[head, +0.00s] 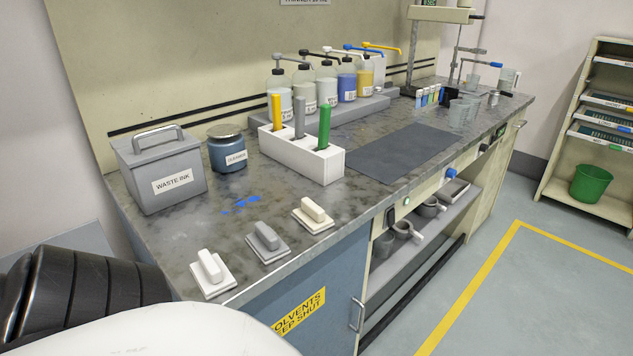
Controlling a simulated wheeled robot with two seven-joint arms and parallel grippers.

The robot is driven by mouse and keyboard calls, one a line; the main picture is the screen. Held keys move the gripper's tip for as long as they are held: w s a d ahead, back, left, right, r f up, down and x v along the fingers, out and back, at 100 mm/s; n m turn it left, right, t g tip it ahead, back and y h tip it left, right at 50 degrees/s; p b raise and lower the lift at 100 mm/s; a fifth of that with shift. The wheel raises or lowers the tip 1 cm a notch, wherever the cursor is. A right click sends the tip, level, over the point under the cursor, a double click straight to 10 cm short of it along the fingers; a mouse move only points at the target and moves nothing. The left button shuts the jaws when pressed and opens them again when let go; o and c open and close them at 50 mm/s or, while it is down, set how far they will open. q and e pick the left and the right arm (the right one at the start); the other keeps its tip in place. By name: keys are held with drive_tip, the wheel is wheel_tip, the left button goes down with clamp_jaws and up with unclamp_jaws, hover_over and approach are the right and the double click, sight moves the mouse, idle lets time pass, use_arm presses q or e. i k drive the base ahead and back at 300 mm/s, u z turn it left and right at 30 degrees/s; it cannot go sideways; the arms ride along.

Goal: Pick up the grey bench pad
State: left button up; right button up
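The grey bench pad (267,240), a flat square with a raised grey block handle, lies on the near edge of the mottled grey bench top (200,218). It sits in the middle of a row of three similar pads. A white pad (211,272) is to its left and nearer, and a cream pad (313,214) is to its right; gaps separate them. Nothing holds the grey pad. Neither of my grippers shows in the head view.
A blue spill (241,204) lies behind the pads. Behind it stand a grey WASTE INK box (161,170), a blue jar (227,152) and a white holder (318,168) with yellow, grey and green handles. A dark mat (400,150) lies to the right. Pump bottles (306,92) line the back.

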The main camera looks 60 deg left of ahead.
sight(266, 243)
drive_tip(key=i, duration=1.8)
drive_tip(key=u, duration=3.35)
